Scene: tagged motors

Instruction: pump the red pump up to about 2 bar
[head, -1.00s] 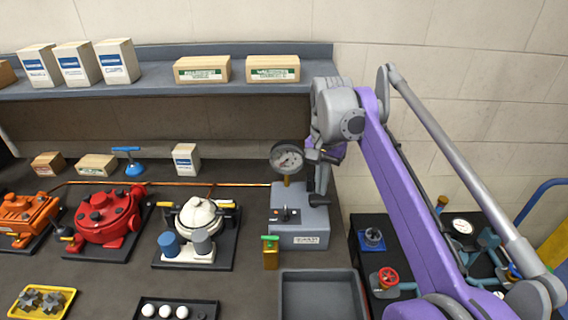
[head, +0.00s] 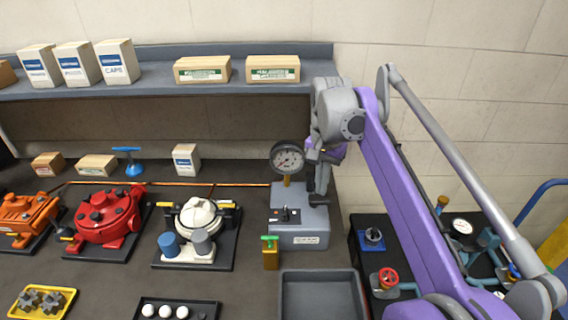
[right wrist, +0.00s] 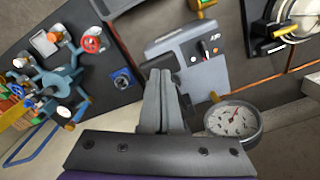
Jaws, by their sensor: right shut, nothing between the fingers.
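The red pump (head: 105,218) sits on a dark plate on the bench, at the left of the head view. A grey test unit (head: 300,222) with a small switch on top stands at the bench's right; it also shows in the right wrist view (right wrist: 205,72). A round white-faced gauge (head: 287,158) stands on a brass stem at its back, and shows in the right wrist view (right wrist: 232,122). Its scale is too small to read. My right gripper (head: 318,201) is shut and empty, beside the gauge and close over the unit's rear right; its closed fingers (right wrist: 161,80) show in the wrist view. Contact cannot be told.
An orange pump (head: 25,214) and a white pump (head: 198,215) flank the red one. A brass piece with a green top (head: 270,254) and an empty grey tray (head: 322,278) are in front of the unit. A dark cart with valves (head: 375,240) stands right of the bench.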

